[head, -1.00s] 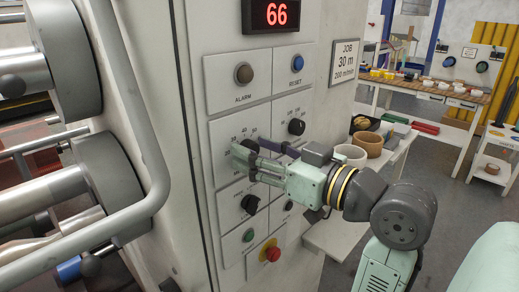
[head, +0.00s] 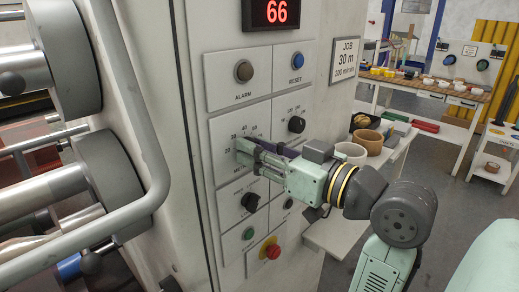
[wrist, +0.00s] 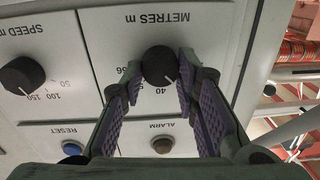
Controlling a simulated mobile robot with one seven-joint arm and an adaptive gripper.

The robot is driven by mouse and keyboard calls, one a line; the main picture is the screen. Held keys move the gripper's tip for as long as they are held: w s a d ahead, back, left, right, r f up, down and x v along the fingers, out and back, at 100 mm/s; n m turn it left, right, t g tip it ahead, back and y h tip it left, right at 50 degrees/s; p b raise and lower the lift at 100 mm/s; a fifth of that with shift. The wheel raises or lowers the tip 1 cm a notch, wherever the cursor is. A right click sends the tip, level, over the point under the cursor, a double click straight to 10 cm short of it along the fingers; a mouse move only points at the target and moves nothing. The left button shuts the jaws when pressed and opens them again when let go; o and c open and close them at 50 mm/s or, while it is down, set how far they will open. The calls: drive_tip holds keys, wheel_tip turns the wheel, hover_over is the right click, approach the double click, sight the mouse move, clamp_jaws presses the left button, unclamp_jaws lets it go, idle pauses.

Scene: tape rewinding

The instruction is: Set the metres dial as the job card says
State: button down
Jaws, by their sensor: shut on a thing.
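The metres dial (wrist: 158,66) is a round black knob on a pale panel, under the label METRES m, which appears upside down in the wrist view. My gripper (wrist: 160,78) is shut on the knob, with a purple-padded finger at each side. The knob's white line points down and slightly right in that view, close to the 40 mark; the finger hides marks on the right. In the head view my gripper (head: 245,152) covers the knob, with several scale numbers showing above it. The job card (head: 345,62) reads 30 m, 200 m/min.
A red display (head: 270,13) reads 66. The speed knob (wrist: 22,76) is beside the metres dial. The alarm lamp (head: 244,71) and blue reset button (head: 298,61) are above it in the head view. Another black knob (head: 250,202) and a red stop button (head: 272,252) are below.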

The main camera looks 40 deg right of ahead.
drive_tip(key=shift+m, duration=0.3)
drive_tip(key=c, duration=1.2)
unclamp_jaws()
drive_tip(key=shift+c, duration=0.2)
drive_tip(key=s+d, duration=0.1)
drive_tip(key=s, duration=1.1)
drive_tip(key=shift+d, duration=0.35)
